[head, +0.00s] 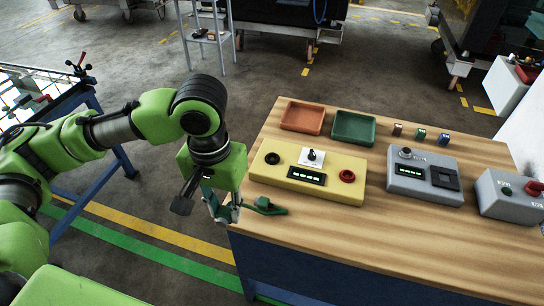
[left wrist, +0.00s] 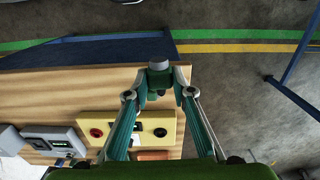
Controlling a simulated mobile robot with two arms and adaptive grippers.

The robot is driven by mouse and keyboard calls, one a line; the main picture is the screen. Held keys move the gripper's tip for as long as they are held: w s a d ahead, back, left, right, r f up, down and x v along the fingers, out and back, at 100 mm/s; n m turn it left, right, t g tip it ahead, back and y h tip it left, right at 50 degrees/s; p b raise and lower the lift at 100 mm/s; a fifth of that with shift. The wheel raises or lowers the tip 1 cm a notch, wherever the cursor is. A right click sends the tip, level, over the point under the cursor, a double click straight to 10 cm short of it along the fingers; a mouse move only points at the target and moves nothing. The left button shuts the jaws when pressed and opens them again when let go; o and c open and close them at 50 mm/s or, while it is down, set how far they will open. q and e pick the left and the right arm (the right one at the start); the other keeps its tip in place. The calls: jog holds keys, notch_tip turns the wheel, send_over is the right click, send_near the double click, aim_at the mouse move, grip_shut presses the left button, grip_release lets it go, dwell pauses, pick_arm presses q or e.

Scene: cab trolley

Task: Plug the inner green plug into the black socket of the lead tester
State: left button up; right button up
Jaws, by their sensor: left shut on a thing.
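The lead tester is a yellow box (head: 308,179) on the wooden bench, with a black socket (head: 273,158) at its left and a red socket (head: 347,176) at its right. In the left wrist view the black socket (left wrist: 160,132) is below the fingertips. The plug also shows between the fingertips in the left wrist view (left wrist: 158,78). Its contact end is hard to make out. My right gripper is not in view.
An orange tray (head: 303,117) and a green tray (head: 353,128) stand behind the tester. A grey tester (head: 425,178) and a grey box with a red button (head: 510,195) stand to its right. The bench front is mostly clear. A blue-framed trolley (head: 105,130) stands left.

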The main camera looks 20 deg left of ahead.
pick_arm(q)
jog(key=w+d+f+t, duration=0.2)
jog(key=w+d, duration=0.2)
jog(key=w, duration=0.4)
jog(key=m+t+h+b, duration=0.5)
jog(key=m+t+h, duration=0.45)
jog(key=h, duration=0.35)
send_over(266, 159)
jog(key=shift+f+t, duration=0.35)
jog(key=shift+f, duration=1.3)
jog(key=shift+f+b, duration=2.4)
jog(key=shift+b, duration=0.1)
jog(key=shift+s+r+p, duration=0.1)
jog(key=shift+p, duration=0.7)
